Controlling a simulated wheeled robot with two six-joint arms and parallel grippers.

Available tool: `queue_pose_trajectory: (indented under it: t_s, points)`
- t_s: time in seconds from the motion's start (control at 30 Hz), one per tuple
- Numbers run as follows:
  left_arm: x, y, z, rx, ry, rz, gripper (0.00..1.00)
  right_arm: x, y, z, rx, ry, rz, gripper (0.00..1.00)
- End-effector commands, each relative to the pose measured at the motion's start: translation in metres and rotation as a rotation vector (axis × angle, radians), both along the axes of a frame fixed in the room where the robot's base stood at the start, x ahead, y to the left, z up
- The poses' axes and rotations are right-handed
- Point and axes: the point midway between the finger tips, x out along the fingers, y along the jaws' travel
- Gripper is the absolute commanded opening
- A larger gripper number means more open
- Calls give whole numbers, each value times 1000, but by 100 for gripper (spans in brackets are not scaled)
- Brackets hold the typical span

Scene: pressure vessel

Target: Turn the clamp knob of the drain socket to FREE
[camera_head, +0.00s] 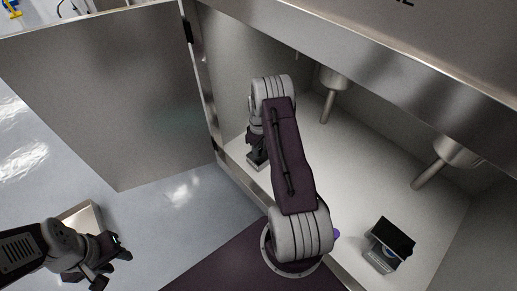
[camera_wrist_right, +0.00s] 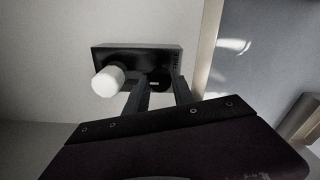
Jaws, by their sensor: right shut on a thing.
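In the right wrist view the drain socket shows as a black box (camera_wrist_right: 128,55) against a pale wall, with a white cylinder (camera_wrist_right: 108,81) sticking out at its left. The dark clamp knob (camera_wrist_right: 157,77) is on the box's right part, small and in shadow; its marking cannot be read. My right gripper (camera_wrist_right: 160,88) has its two fingers on either side of the knob, shut on it. In the head view my right gripper (camera_head: 257,155) is low inside the cabinet near its left side, partly hidden by my arm. My left gripper (camera_head: 112,258) is open and empty, outside the cabinet.
The cabinet door (camera_head: 100,95) stands open at the left. Two steel pipes (camera_head: 328,108) (camera_head: 428,174) hang down inside the cabinet. A black-topped box (camera_head: 391,238) sits on the cabinet floor at the right. The cabinet floor (camera_head: 350,165) between them is clear.

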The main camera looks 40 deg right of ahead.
Motion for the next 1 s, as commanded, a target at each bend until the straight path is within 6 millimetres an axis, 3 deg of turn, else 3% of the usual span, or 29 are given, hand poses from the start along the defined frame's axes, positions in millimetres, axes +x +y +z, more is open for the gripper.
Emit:
queue_pose_trajectory:
  t_s: [0.37, 1.0]
  points:
    - [0, 0, 20, 0, 0, 0, 36, 0, 0, 4, 1, 1, -156, 0]
    - [0, 0, 59, 0, 0, 0, 36, 0, 1, 2, 0, 0, -755, 0]
